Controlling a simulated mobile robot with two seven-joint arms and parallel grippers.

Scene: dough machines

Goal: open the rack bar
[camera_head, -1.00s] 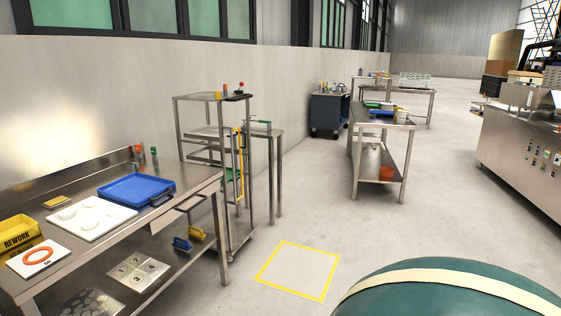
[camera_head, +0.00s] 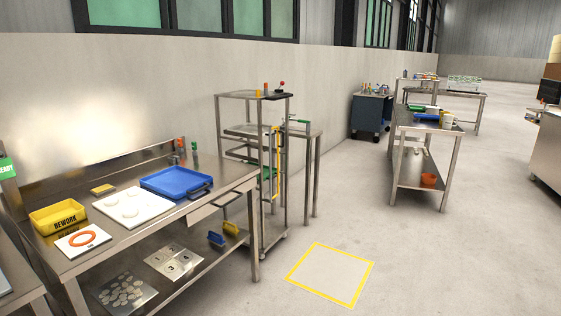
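The metal rack (camera_head: 252,97) stands just left of the picture's middle, past the right end of the front workbench. A yellow upright bar (camera_head: 275,165) runs down the rack's front right side. I cannot tell from this distance whether the bar is latched. A green tray or shelf part shows behind the bar inside the rack. Neither of my grippers is in view.
The steel workbench (camera_head: 205,205) at left holds a blue tray (camera_head: 175,182), a white board and a yellow REWORK bin (camera_head: 57,216). A yellow floor square (camera_head: 330,273) lies right of the rack. Open floor stretches right; another table (camera_head: 425,130) and a dark cart (camera_head: 371,112) stand farther back.

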